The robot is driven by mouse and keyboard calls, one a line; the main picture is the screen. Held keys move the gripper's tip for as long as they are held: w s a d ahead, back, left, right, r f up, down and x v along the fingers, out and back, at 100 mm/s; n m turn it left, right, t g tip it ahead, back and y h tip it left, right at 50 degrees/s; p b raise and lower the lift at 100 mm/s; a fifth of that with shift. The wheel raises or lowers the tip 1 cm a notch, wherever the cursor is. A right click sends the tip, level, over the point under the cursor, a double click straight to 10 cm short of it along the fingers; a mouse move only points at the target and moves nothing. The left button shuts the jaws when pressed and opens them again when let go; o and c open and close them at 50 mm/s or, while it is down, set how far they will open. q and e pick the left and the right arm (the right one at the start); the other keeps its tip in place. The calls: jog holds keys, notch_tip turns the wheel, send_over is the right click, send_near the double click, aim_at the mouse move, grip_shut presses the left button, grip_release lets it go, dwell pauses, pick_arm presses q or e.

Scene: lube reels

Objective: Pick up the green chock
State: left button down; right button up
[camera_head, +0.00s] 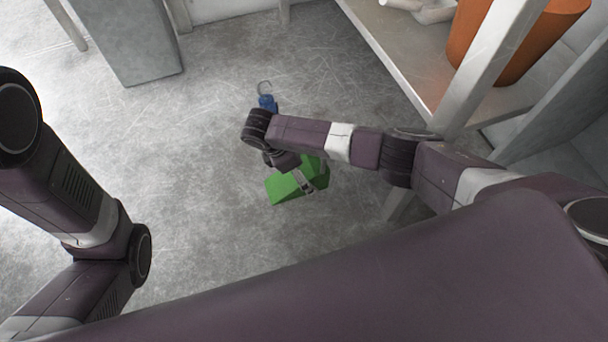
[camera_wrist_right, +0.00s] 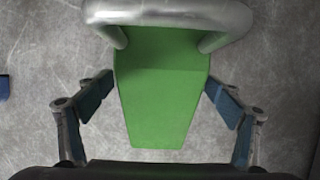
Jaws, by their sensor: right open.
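The green chock (camera_head: 284,189) lies on the grey floor in the middle of the head view, partly hidden under my right arm. In the right wrist view the green chock (camera_wrist_right: 160,95) fills the centre, with its narrower end toward the bottom. My right gripper (camera_head: 304,181) is over it. In the wrist view the right gripper (camera_wrist_right: 159,92) is open, one finger on each side of the chock, with floor showing between fingers and chock. My left arm shows at the left of the head view, but its gripper is out of view.
A blue item with a hook (camera_head: 266,101) lies on the floor beyond my right wrist. A grey shelf (camera_head: 405,60) with an orange container (camera_head: 535,45) stands at the right. A grey block (camera_head: 130,45) stands at upper left. A curved metal tube (camera_wrist_right: 170,14) crosses the wrist view's top.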

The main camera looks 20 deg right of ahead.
jog(key=c, duration=1.9)
jog(key=shift+r, duration=0.1)
jog(key=shift+c, duration=0.9)
jog(key=shift+r, duration=0.1)
